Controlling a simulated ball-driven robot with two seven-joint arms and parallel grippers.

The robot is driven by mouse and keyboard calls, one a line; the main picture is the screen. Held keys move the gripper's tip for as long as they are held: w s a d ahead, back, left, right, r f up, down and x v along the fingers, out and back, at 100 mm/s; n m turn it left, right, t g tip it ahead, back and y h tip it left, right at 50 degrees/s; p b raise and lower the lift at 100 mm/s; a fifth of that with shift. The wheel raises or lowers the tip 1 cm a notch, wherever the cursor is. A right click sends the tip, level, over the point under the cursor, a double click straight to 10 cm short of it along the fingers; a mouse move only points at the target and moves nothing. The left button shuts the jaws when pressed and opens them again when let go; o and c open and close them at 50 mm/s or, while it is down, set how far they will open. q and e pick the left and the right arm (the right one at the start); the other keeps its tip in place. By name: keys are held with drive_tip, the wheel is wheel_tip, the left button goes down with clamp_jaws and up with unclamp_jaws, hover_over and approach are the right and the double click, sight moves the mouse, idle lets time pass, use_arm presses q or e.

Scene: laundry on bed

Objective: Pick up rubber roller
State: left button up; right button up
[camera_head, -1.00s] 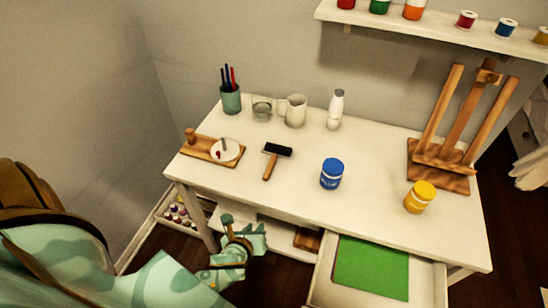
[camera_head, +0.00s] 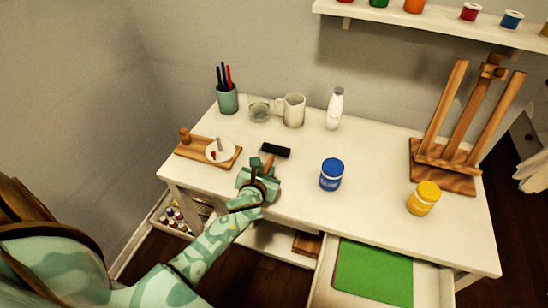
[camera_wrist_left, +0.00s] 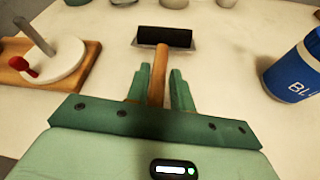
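The rubber roller (camera_head: 276,151) lies on the white desk, its black cylinder toward the wall and its wooden handle toward me. In the left wrist view the black roller head (camera_wrist_left: 164,37) is straight ahead. My left gripper (camera_head: 262,170) is over the handle near the desk's front edge. In the wrist view the two green fingers (camera_wrist_left: 159,80) stand on either side of the wooden handle, with gaps showing, so the gripper is open. The lower end of the handle is hidden by the gripper. My right gripper is not in view.
A palette board with a white dish (camera_head: 220,151) is left of the roller. A blue paint jar (camera_head: 331,175) stands to the right. A mug (camera_head: 293,110), glass (camera_head: 260,110) and white bottle (camera_head: 335,108) stand behind. An open drawer (camera_head: 323,285) juts out at front right.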

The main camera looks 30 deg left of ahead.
sight(268, 166)
use_arm(q)
drive_tip(key=b+x, duration=0.1)
drive_tip(key=x, duration=0.2)
drive_tip(key=shift+w+f, duration=0.2)
drive_tip(key=shift+f, duration=0.1)
drive_tip(key=shift+r, duration=0.1)
clamp_jaws()
